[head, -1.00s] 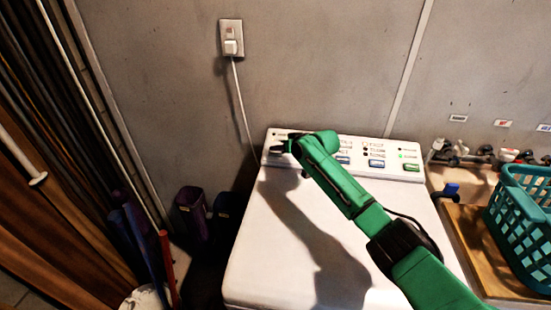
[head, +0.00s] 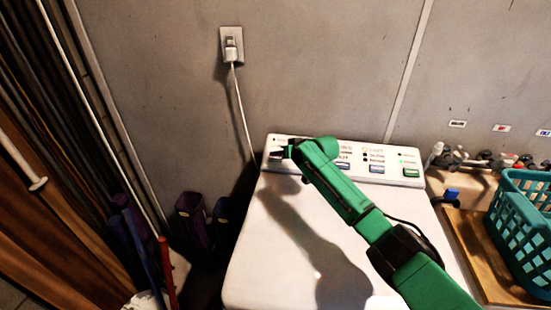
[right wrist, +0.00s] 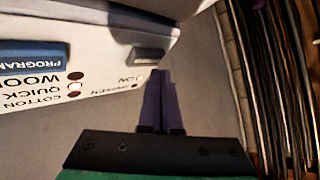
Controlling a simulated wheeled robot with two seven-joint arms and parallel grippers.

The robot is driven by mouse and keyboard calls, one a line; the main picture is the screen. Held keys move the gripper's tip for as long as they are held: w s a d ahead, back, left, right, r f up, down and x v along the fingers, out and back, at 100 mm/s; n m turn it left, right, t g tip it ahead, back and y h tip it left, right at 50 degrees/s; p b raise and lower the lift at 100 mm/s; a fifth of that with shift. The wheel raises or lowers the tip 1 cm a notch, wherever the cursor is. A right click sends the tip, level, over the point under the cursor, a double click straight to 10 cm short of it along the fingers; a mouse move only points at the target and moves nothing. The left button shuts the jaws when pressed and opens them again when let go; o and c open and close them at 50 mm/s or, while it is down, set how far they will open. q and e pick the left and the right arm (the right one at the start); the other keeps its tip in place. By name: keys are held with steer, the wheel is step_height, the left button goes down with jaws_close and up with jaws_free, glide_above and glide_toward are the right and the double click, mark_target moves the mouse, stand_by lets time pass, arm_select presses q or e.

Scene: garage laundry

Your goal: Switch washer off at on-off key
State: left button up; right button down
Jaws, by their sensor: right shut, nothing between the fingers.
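The white washer (head: 250,250) stands in the middle of the head view, with its control panel (head: 340,146) along its back edge. My right gripper (head: 275,156) is at the left end of that panel, shut and empty. In the right wrist view its closed fingers (right wrist: 160,82) point at the panel's end, where the grey on-off key (right wrist: 148,57) sits by a small ON label. The fingertips are close beside the key; I cannot tell whether they touch. In the head view the gripper covers the key area. My left gripper is out of view.
A teal basket (head: 520,225) stands on a wooden board (head: 465,235) right of the washer, near taps (head: 450,160). A wall socket (head: 232,45) with a white cable is behind. The washer's top is clear.

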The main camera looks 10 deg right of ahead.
stand_by(0.9)
steer(key=shift+w+f+b, duration=0.2)
steer(key=shift+f+b, duration=0.2)
steer(key=shift+b, duration=0.05)
steer(key=shift+w+d+f+b, duration=0.1)
steer(key=shift+f+b, duration=0.3)
steer(key=shift+b, duration=0.2)
stand_by(0.5)
steer(key=shift+f, duration=0.2)
stand_by(0.5)
steer(key=shift+r+p, duration=0.55)
steer(key=shift+p, duration=0.25)
steer(key=shift+s+r+p, duration=0.25)
steer(key=shift+p, duration=0.1)
